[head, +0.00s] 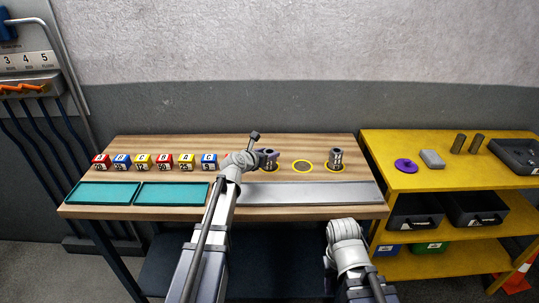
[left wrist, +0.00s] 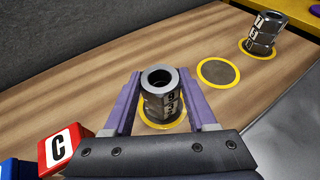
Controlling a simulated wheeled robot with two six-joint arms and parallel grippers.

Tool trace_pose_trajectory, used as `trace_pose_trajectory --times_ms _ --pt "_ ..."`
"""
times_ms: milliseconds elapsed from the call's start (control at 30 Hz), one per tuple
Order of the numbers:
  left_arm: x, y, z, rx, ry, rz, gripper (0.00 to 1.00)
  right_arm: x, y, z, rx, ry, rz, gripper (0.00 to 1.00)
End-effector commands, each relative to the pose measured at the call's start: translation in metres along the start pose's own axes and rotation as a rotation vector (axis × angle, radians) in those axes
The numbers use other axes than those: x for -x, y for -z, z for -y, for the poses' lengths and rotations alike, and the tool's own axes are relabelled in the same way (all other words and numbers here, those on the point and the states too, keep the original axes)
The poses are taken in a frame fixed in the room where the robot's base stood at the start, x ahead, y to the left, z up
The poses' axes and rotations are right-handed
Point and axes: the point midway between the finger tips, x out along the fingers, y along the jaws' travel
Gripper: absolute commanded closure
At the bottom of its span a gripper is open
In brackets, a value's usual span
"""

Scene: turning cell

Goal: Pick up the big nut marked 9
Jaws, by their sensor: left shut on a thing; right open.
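The big nut marked 9 (left wrist: 160,84) is dark steel and sits on top of a short stack; a nut marked 3 (left wrist: 168,108) shows under it. The stack stands in a yellow ring on the wooden bench. My left gripper (left wrist: 159,98) has its purple fingers on either side of the top of the stack and is shut on the nut marked 9. In the head view my left gripper (head: 266,155) partly hides the stack. My right gripper (head: 345,230) is open and empty in front of the bench, low at the right.
An empty yellow ring (head: 302,166) lies right of the stack, and another nut stack (head: 336,159) stands in a further ring. Several lettered blocks (head: 143,161) line the bench's left side behind two teal trays (head: 172,193). A grey plate (head: 310,192) runs along the front.

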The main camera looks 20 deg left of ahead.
Motion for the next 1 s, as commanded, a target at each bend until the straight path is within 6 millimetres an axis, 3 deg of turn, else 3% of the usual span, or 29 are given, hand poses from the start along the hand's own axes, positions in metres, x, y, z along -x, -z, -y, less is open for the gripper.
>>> trace_pose_trajectory --times_ms 133,567,767,1000 --pt "0.000 0.000 0.000 0.000 0.000 0.000 1.00 0.000 0.000 0.000 0.000 0.000 0.000 0.50" --pt "0.001 -0.003 0.000 0.000 0.000 0.000 1.00 0.003 0.000 0.000 0.000 0.000 0.000 0.50" --pt "0.007 -0.017 0.000 0.000 0.000 0.000 1.00 0.018 -0.001 -0.002 0.000 0.000 0.000 0.50" --pt "0.020 -0.048 0.000 0.000 0.000 0.000 1.00 0.051 -0.003 -0.005 0.000 0.000 0.000 0.50"
